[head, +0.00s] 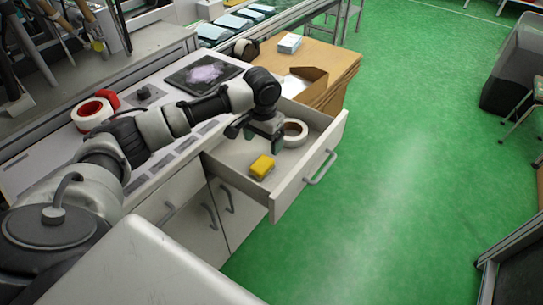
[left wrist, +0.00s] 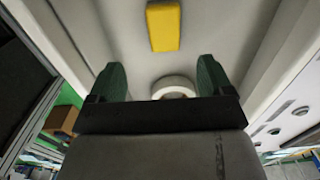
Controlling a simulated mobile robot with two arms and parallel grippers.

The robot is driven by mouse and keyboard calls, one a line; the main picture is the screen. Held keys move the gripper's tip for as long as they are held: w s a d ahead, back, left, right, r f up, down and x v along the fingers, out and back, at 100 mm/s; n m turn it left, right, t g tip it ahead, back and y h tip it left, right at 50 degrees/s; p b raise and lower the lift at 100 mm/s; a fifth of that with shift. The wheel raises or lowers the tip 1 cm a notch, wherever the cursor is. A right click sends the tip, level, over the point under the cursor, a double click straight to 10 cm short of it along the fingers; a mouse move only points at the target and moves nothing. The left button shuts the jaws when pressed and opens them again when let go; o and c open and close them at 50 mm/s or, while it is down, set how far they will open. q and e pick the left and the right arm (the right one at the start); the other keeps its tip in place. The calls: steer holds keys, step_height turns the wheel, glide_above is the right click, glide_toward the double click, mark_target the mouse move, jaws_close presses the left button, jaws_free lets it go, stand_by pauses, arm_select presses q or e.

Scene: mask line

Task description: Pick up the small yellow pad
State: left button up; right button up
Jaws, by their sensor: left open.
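The small yellow pad (head: 262,167) lies flat on the floor of the open drawer (head: 283,187), towards its front left part in the head view. In the left wrist view the yellow pad (left wrist: 163,27) shows at the top, beyond and between the fingertips. My left gripper (head: 262,140) is open and empty over the drawer, apart from the pad. Its two green fingers (left wrist: 163,82) stand wide apart in the left wrist view. My right gripper is in neither view.
A white tape roll (head: 295,132) lies in the drawer behind the pad, close to my left gripper. Drawer walls surround both. A red and white tape roll (head: 92,112) and a dark mat (head: 203,74) sit on the worktop. Cardboard (head: 335,62) stands behind the drawer.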

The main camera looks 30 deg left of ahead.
arm_select(q)
glide_above(262, 163)
steer(key=f, duration=0.4)
steer(key=shift+s+d+f+b, duration=0.1)
steer(key=shift+d+f+b, duration=0.1)
steer(key=shift+d+b, duration=0.15)
steer(key=f, duration=0.3)
steer(key=f+b, duration=0.1)
steer(key=shift+a+f, duration=0.3)
steer(key=shift+f, duration=0.7)
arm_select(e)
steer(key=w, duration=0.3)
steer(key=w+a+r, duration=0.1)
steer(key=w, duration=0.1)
arm_select(q)
steer(key=shift+c, duration=0.5)
